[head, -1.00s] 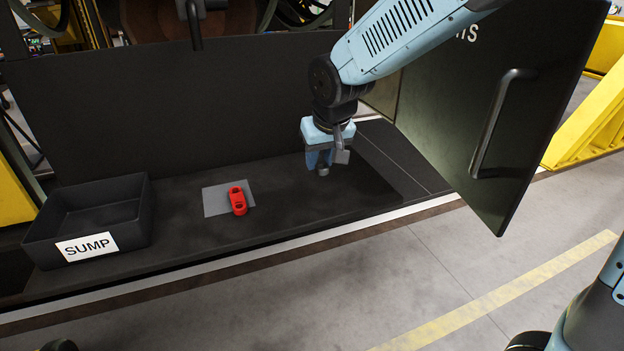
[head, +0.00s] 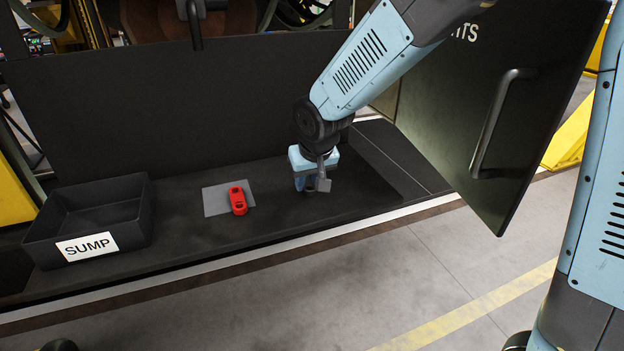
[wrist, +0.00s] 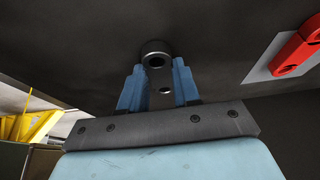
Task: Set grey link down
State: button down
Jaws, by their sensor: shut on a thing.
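My gripper (head: 307,187) is low over the dark bench (head: 270,212), to the right of a red link. In the wrist view its blue fingers (wrist: 158,92) are shut on the grey link (wrist: 160,76), a dark metal piece with a round, holed end sticking out past the fingertips. In the head view the link is mostly hidden by the gripper. I cannot tell whether its lower end touches the bench. The red link (head: 238,201) lies on a flat grey pad (head: 214,201); it also shows at the right of the wrist view (wrist: 294,52).
A black open tray labelled SUMP (head: 140,222) stands at the bench's left end. A dark back panel (head: 150,110) rises behind. An open door with a handle (head: 490,125) is to the right. The bench between pad and gripper is clear.

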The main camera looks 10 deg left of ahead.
jog(key=shift+f, duration=0.2)
jog(key=shift+s+f, duration=0.1)
jog(key=c, duration=0.8)
grip_release()
jog(key=shift+s, duration=0.1)
jog(key=shift+c, duration=0.2)
jog(key=shift+o, duration=0.2)
jog(key=shift+d+r, duration=0.15)
jog(key=shift+r, duration=0.35)
jog(key=v, duration=1.1)
jog(key=shift+r, duration=0.35)
